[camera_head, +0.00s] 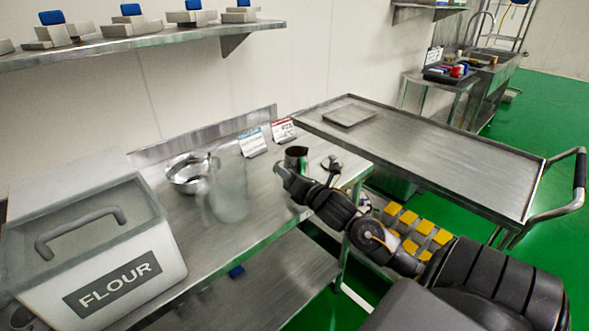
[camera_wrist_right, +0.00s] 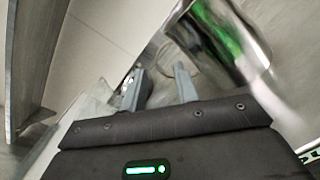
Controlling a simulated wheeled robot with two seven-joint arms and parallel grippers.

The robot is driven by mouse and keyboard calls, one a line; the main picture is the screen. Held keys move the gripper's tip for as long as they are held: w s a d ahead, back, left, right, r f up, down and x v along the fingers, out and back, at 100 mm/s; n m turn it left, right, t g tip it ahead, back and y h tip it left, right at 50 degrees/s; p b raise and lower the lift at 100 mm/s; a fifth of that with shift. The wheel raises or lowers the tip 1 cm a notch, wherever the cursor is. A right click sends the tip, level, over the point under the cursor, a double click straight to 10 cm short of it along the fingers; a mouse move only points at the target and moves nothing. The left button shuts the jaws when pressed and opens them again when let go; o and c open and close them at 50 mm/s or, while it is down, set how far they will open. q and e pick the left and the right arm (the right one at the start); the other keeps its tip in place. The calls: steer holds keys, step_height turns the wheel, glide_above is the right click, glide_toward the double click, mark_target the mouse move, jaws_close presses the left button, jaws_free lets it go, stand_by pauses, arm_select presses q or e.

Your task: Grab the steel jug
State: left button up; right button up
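The steel jug (camera_head: 297,154) stands on the steel worktable, partly hidden behind my right gripper (camera_head: 284,176). It is shiny, with a green reflection on its side. In the right wrist view, the jug (camera_wrist_right: 235,45) is large and blurred at the upper right, beyond and to the right of the fingers. My right gripper also shows there (camera_wrist_right: 160,84), its two fingers apart with no object clearly between them. Whether a finger touches the jug cannot be told. My left gripper is not in view.
A clear container (camera_head: 229,190) and a steel bowl (camera_head: 180,185) stand left of the jug. Two small sign cards (camera_head: 254,143) stand behind. A flour bin (camera_head: 100,240) fills the lower left. A steel cart (camera_head: 440,160) with a flat tray (camera_head: 349,115) is at right.

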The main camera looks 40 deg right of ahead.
steer(key=shift+w+r, duration=0.1)
steer(key=w+p, duration=0.1)
steer(key=w, duration=0.3)
steer(key=shift+w+d, duration=0.1)
steer(key=shift+w, duration=0.4)
steer(key=c, duration=0.5)
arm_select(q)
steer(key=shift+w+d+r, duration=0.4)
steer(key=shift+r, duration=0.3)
arm_select(e)
jaws_close()
